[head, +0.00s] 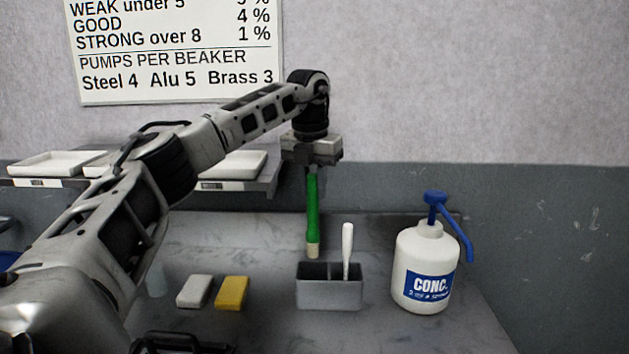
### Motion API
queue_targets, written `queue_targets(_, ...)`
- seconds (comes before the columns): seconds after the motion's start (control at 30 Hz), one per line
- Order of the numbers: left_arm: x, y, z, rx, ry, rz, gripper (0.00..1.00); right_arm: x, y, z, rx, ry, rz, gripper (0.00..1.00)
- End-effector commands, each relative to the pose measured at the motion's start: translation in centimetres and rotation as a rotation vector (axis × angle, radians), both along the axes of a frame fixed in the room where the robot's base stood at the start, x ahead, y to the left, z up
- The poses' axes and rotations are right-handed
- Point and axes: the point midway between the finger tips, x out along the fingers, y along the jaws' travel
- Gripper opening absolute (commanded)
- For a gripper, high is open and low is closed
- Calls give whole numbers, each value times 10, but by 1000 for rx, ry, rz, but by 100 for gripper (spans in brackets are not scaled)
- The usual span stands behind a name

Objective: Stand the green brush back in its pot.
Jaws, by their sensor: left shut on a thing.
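My left gripper (312,165) points down and is shut on the upper end of the green brush (313,205). The brush hangs upright with its pale bristle end (313,250) lowest. The grey pot (328,297) stands on the bench and has a divider between two compartments. The bristle end shows just above the back rim of the pot's left compartment. I cannot tell whether it is over the compartment or a little behind it. The fingertips are partly in shadow.
A white-handled tool (347,250) stands in the pot's right compartment. A white CONC. pump bottle (424,272) stands to the right. A white block (194,291) and a yellow block (232,293) lie to the left. A shelf with white trays (232,164) is behind.

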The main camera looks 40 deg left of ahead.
Motion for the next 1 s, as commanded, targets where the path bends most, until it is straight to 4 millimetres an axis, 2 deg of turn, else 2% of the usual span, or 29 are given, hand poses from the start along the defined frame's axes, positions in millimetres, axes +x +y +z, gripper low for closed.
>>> queue_targets(0.27,-1,0,-28,1,2,-3,0,0,1,-1,1,2,0,35)
queue_targets(0.5,-1,0,-54,-1,2,-4,0,-1,3,-13,5,9,4,35)
queue_targets(1.0,0,-1,-100,-1,1,-5,0,4,9,-16,18,-11,14,35)
